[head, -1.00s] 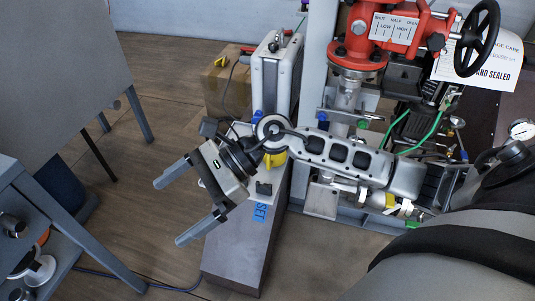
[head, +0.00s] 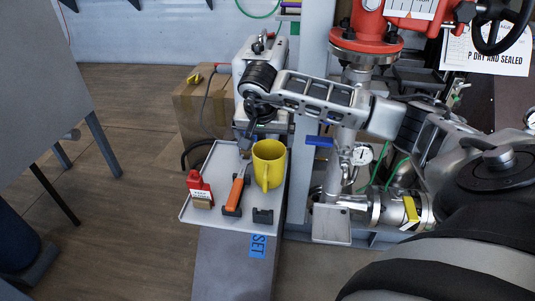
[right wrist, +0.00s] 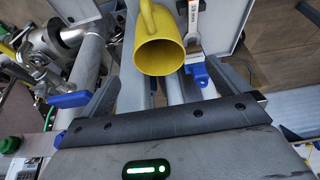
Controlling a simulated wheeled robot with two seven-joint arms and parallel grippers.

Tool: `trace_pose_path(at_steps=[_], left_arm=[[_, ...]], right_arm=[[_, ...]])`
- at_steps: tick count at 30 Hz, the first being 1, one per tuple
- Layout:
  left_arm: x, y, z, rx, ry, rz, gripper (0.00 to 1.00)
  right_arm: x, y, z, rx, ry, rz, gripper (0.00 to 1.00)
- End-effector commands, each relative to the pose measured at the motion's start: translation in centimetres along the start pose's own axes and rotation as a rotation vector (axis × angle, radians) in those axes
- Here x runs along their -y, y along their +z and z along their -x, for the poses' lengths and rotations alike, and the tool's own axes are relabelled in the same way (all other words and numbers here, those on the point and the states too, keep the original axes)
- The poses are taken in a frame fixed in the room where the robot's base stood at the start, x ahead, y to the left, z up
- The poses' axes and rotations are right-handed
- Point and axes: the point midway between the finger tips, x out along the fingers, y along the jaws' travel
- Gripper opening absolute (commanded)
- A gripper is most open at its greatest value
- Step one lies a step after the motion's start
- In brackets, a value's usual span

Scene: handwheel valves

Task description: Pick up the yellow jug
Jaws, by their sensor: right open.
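The yellow jug (head: 268,165) stands upright on a grey tray (head: 215,163), its handle toward the near side. My right gripper (head: 262,132) hangs just behind and above it in the head view, partly hidden by its own wrist. In the right wrist view the jug (right wrist: 160,52) shows its open mouth, lying in line between the two spread fingers. The gripper is open and empty; contact with the jug cannot be made out. My left gripper is not in view.
A pipe stand with a red valve (head: 366,38) rises at the right. A cardboard box (head: 200,105) stands behind.

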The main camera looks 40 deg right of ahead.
Motion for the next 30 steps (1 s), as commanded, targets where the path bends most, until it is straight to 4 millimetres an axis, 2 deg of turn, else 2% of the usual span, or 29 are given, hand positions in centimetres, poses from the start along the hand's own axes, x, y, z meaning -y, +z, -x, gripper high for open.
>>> trace_pose_path(at_steps=[1, 3, 11, 19, 23, 29, 30], left_arm=[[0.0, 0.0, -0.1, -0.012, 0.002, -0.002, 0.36], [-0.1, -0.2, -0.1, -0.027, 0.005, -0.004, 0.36], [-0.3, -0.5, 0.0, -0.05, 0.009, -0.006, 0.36], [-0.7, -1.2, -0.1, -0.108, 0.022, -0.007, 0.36], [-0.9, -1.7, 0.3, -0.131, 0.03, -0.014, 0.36], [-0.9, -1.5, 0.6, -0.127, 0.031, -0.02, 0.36], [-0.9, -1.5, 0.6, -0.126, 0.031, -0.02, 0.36]], right_arm=[[0.0, 0.2, -1.3, 0.003, 0.002, -0.001, 1.0], [0.0, 0.1, -2.4, 0.002, 0.0, -0.002, 1.0], [0.0, 0.1, -4.3, 0.001, -0.001, -0.001, 1.0], [-0.5, 0.2, -8.2, 0.002, -0.002, -0.001, 1.0], [-0.5, 0.1, -9.0, 0.001, -0.002, -0.001, 1.0], [-0.5, 0.1, -9.0, 0.0, -0.003, 0.0, 1.0], [-0.5, 0.1, -9.0, 0.0, -0.002, 0.0, 0.97]])
